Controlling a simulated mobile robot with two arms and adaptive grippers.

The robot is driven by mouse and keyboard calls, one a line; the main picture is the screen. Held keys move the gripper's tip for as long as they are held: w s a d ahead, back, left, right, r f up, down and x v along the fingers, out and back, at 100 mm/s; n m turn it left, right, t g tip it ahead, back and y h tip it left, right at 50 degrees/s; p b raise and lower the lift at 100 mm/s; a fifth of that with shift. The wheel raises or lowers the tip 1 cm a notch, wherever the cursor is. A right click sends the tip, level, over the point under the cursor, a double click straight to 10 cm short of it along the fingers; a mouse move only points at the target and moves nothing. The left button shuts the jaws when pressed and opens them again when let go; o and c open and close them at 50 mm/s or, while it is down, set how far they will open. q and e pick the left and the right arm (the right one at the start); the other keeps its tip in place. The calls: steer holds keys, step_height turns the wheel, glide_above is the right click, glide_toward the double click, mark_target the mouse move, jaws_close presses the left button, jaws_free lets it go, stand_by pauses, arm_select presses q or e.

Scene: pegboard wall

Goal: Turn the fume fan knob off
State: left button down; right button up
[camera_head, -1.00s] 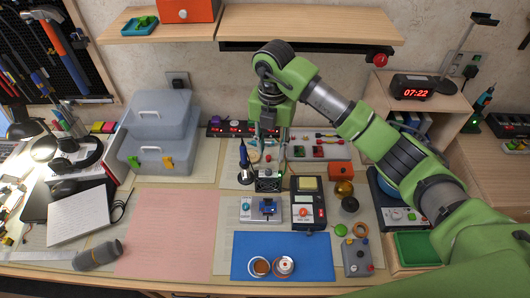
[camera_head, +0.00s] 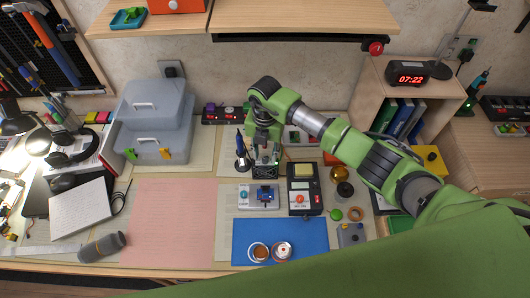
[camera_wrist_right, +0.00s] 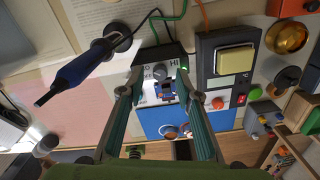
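The fume fan unit (camera_wrist_right: 172,52) is a small dark box with a light control face marked HI at its right, and a green light shows beside it. Its grey round knob (camera_wrist_right: 160,72) sits on that face; its exact pointer direction is too small to tell. My right gripper (camera_wrist_right: 159,86) is open in the wrist view, one finger on each side of the knob; I cannot tell whether either touches it. In the head view my right gripper (camera_head: 267,154) points down over the fan unit and hides most of it. My left gripper is not in view.
A soldering iron (camera_wrist_right: 75,72) stands left of the fan in the wrist view. A dark meter (camera_head: 304,197) stands to its right, and a small board with a blue part (camera_head: 264,196) lies in front. A blue mat (camera_head: 300,238) is nearer.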

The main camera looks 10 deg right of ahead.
steer(key=shift+f, duration=0.6)
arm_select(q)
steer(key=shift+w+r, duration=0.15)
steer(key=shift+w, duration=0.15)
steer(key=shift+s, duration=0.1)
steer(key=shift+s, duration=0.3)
arm_select(e)
jaws_close()
